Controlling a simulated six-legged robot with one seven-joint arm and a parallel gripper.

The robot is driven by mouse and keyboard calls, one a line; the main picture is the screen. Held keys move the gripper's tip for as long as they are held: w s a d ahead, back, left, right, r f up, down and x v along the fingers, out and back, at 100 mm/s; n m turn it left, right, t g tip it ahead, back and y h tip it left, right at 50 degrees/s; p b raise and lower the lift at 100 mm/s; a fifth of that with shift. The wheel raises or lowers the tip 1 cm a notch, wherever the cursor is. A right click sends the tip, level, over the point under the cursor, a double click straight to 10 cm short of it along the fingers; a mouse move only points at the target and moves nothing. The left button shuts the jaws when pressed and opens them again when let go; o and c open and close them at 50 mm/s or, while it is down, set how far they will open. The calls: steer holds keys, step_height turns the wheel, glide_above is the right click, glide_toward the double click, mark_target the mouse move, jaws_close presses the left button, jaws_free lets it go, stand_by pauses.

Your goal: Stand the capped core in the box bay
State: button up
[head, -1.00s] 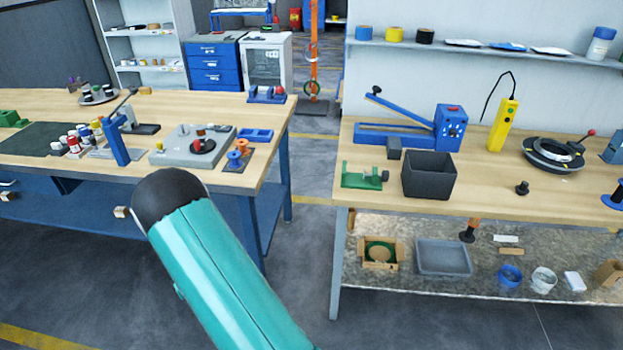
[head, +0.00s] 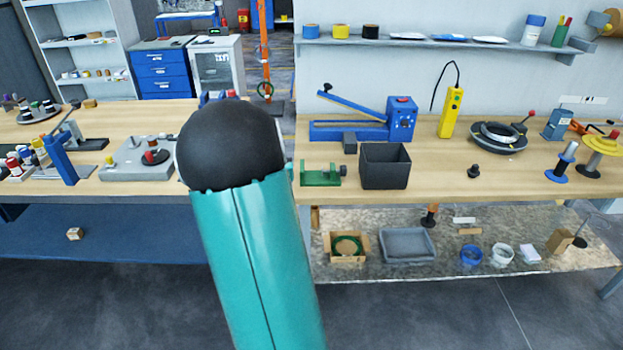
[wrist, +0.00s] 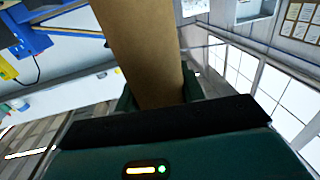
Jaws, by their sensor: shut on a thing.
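In the wrist view a brown cardboard core (wrist: 143,45) runs up and away between the dark green fingers of my gripper (wrist: 158,94). My gripper is shut on it. The core is tilted in that picture, and its far end is cut off by the frame, so I cannot see its cap. In the head view the gripper and core are not visible; only my teal arm with its black joint shows. A small open cardboard box (head: 332,259) with a green ring inside sits on the lower shelf; I cannot tell whether it holds the box bay.
A grey tray (head: 407,246) stands on the lower shelf. A left bench (head: 110,186) holds several tools.

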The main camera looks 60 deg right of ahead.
steer(key=s+d+r+m+g+h, duration=0.1)
steer(key=s+d+r+g, duration=0.1)
steer(key=s+d+r, duration=0.2)
steer(key=s, duration=0.3)
steer(key=shift+s+d+r+m+g, duration=0.15)
steer(key=shift+s+d+m+g, duration=0.15)
steer(key=shift+s+d+m, duration=0.1)
